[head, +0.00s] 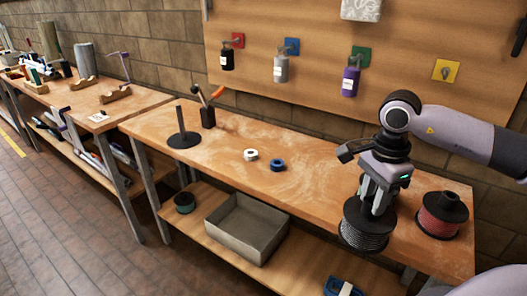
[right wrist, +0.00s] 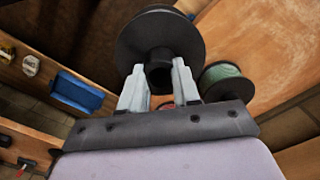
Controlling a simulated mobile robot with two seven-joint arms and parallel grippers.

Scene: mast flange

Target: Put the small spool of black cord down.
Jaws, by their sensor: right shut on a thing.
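My right gripper (head: 375,208) points down over the right end of the bench and is shut on the hub of a black-flanged spool of dark cord (head: 364,232). In the head view the spool overlaps the bench's front edge, and I cannot tell whether it touches the bench top. In the right wrist view the spool (right wrist: 160,32) shows beyond the fingertips (right wrist: 159,85), its hub between the two pale fingers. My left gripper is not in view.
A red spool (head: 441,214) stands on the bench (head: 230,170) close right of the held spool. White tape (head: 251,154), blue tape (head: 277,164) and a black post stand (head: 184,138) are farther left. Bench room is clear left of the gripper.

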